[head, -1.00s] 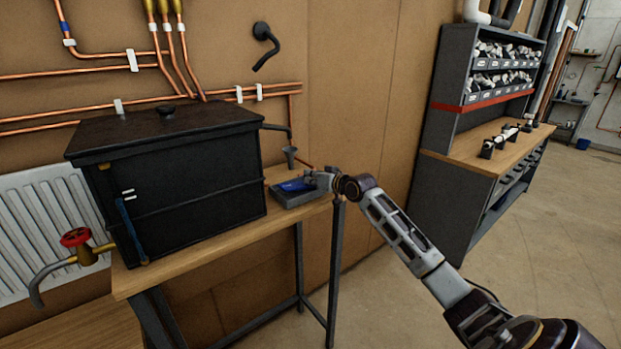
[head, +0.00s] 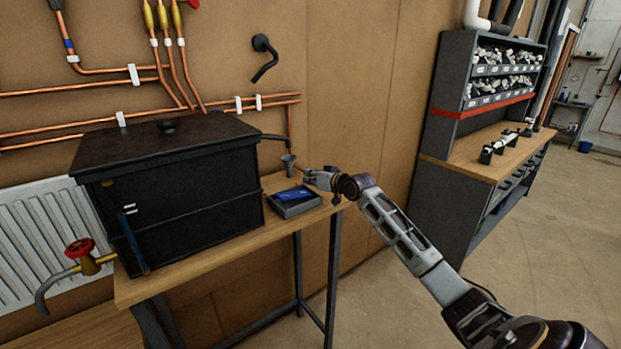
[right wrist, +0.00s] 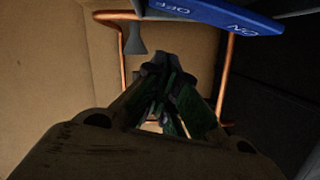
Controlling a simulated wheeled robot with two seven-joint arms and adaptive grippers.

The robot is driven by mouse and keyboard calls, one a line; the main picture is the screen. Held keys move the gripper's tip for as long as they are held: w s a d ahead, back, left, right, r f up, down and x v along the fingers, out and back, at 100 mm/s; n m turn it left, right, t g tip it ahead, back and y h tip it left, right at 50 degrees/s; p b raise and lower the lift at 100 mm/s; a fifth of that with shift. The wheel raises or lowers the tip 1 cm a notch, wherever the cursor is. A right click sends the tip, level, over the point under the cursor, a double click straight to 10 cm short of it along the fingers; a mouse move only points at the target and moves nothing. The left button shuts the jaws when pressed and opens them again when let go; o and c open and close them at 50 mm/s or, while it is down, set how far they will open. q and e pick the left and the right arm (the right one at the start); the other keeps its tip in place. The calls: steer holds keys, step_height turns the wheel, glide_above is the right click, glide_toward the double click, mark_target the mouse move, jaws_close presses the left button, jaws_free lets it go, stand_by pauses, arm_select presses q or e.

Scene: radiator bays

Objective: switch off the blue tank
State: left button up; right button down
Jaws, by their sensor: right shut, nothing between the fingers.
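A large black tank (head: 195,185) with a lid stands on the wooden bench. It carries a blue strip (head: 132,240) on its left end. At the tank's right, a shallow grey box (head: 300,208) on the bench holds a blue rocker (head: 293,194). In the right wrist view the rocker (right wrist: 205,14) shows upside-down, marked ON and OFF, along the top edge. Which side is pressed I cannot tell. My right gripper (head: 316,178) is shut and empty, just above and to the right of the rocker. In its wrist view the fingers (right wrist: 168,90) appear apart from the rocker. My left gripper is out of view.
A grey funnel (head: 288,162) stands behind the box, under the tank's spout. A red-wheeled valve (head: 80,250) is at the tank's left, before a white radiator (head: 40,225). Copper pipes (head: 90,92) run along the wall. A shelved workbench (head: 480,165) stands right; floor between is clear.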

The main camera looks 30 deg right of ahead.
steer(key=shift+s+d+b, duration=0.2)
steer(key=shift+s+b, duration=0.1)
steer(key=shift+s, duration=0.55)
steer(key=a+b+v, duration=0.1)
steer(key=b+v, duration=0.1)
steer(key=v, duration=0.6)
steer(key=shift+d+r, duration=0.15)
steer(key=shift+d, duration=0.25)
steer(key=shift+s, duration=0.1)
